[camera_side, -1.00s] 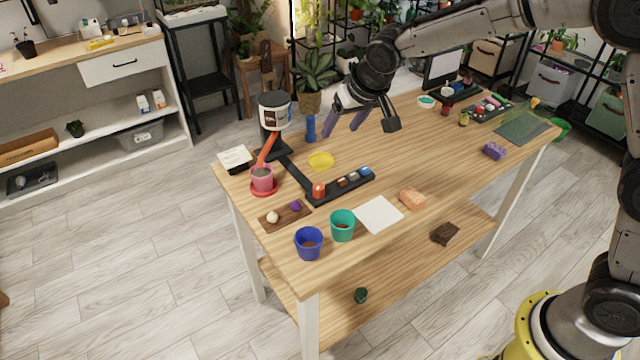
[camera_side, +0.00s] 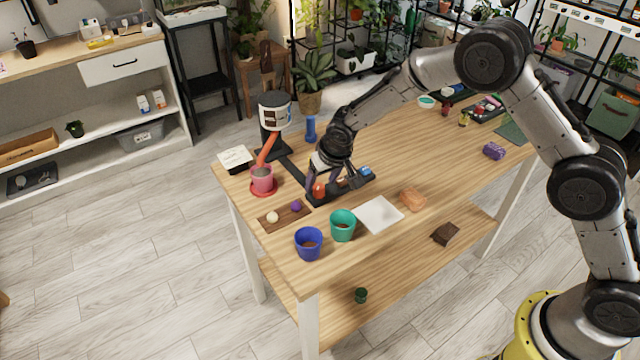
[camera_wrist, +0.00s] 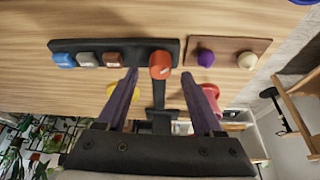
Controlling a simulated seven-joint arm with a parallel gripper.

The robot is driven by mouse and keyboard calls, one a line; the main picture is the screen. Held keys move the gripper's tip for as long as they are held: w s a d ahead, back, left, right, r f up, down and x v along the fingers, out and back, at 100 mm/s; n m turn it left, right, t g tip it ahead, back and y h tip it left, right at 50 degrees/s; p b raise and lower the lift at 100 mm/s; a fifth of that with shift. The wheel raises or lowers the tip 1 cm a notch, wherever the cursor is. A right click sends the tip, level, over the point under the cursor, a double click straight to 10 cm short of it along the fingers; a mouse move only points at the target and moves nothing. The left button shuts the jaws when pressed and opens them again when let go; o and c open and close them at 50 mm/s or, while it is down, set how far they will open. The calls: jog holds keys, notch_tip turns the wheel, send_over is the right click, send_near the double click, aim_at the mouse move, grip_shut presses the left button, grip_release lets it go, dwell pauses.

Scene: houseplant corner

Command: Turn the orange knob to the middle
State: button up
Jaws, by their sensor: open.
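The orange knob (camera_side: 319,190) stands at the left end of a black panel (camera_side: 338,194) on the table. In the wrist view the orange knob (camera_wrist: 160,65) shows a small pale mark on its face. My gripper (camera_wrist: 159,75) is open, with its two purple fingers on either side of the knob as seen there. I cannot tell whether either finger touches it. In the side view my gripper (camera_side: 331,183) is down over the panel and partly hides it.
On the panel are blue (camera_wrist: 64,60), grey (camera_wrist: 88,59) and brown (camera_wrist: 113,59) pieces. A brown board (camera_side: 283,216) with purple and cream knobs lies close by. A white-tank dispenser (camera_side: 275,112) stands behind, its orange spout over a pink pot (camera_side: 262,179). Blue (camera_side: 308,245) and teal (camera_side: 342,228) pots stand in front.

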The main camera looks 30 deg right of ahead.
jog(key=shift+x, duration=1.15)
grip_shut()
